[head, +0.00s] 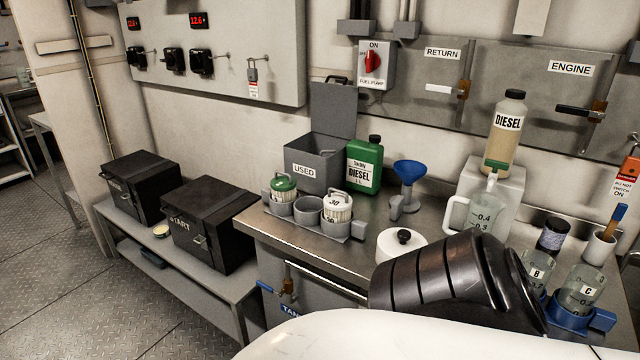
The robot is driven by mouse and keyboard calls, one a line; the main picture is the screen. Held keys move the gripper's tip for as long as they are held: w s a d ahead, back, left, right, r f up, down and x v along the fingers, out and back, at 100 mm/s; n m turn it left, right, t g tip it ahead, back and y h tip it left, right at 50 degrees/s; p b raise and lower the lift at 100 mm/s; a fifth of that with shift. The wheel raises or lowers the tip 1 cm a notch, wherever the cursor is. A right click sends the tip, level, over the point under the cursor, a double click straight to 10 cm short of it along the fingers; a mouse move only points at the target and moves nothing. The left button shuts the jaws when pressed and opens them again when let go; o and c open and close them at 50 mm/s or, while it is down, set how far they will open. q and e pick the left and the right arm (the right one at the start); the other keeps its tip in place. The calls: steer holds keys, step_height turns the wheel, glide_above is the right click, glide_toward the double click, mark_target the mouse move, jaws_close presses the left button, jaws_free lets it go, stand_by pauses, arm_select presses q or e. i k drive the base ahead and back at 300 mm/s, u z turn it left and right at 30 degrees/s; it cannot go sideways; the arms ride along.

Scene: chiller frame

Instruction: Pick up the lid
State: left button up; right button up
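A white round lid (393,247) with a black knob on top sits on the metal counter (300,240), near its front edge. Its right side is close to or partly behind a dark ribbed part of my own arm, which covers much of the counter's front right. Neither of my grippers' fingers shows in the head view, so I cannot see what they hold.
Behind the lid stand a blue funnel (409,172), a green diesel can (364,165) and a grey box (315,165) marked USED with its cover raised. A grey cup holder (318,226) is left of the lid. A clear measuring jug (484,212) stands to its right.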

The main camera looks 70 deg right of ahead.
mark_target(392, 243)
steer(key=i, duration=1.55)
steer(key=z, duration=2.1)
